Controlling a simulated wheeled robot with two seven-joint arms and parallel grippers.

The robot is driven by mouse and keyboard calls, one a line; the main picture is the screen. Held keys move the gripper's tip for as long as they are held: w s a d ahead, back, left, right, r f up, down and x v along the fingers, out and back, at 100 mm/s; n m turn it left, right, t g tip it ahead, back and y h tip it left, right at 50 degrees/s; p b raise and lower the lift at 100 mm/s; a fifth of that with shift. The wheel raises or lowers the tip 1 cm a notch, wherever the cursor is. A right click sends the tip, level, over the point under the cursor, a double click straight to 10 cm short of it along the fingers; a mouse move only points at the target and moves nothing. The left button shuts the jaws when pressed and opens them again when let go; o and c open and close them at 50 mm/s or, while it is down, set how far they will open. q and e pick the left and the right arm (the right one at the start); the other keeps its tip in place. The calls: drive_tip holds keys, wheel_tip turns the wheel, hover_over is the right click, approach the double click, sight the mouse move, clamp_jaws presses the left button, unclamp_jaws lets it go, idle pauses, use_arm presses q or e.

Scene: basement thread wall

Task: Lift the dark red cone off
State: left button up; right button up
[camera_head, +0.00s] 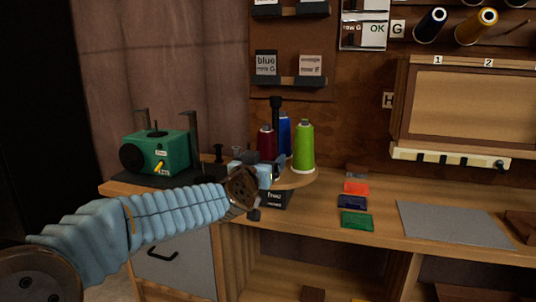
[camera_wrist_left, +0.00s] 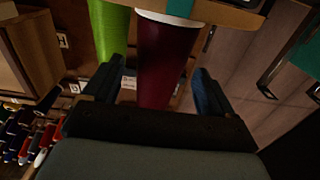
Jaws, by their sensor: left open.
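The dark red cone (camera_head: 266,140) stands upright on a round wooden stand (camera_head: 300,180), with a blue cone (camera_head: 285,130) and a bright green cone (camera_head: 304,148) close by. My left gripper (camera_head: 268,172) is in front of the dark red cone and hides its lower part. In the left wrist view the dark red cone (camera_wrist_left: 167,55) lies between the two spread fingers of my left gripper (camera_wrist_left: 157,90), with gaps at its sides. The green cone (camera_wrist_left: 110,30) is just outside one finger there. My right gripper is not in view.
A dark post (camera_head: 276,112) rises from the stand close to the cones. A green machine (camera_head: 158,152) stands left on the bench. Coloured pieces (camera_head: 355,188) and a grey mat (camera_head: 452,224) lie to the right. A shelf (camera_head: 290,82) hangs above.

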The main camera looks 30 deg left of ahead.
sight(269, 124)
use_arm(q)
drive_tip(key=p+x, duration=0.1)
drive_tip(key=x, duration=0.4)
drive_tip(key=shift+w+f, duration=0.2)
drive_tip(key=shift+w, duration=0.05)
drive_tip(key=shift+c, duration=0.2)
drive_tip(key=c, duration=1.1)
wheel_tip(269, 124, up, 8)
drive_tip(key=p, duration=0.4)
drive_tip(key=shift+r+p, duration=0.1)
drive_tip(key=shift+p, duration=0.2)
drive_tip(key=shift+r+b, duration=0.25)
drive_tip(key=shift+b, duration=0.05)
drive_tip(key=shift+r, duration=0.7)
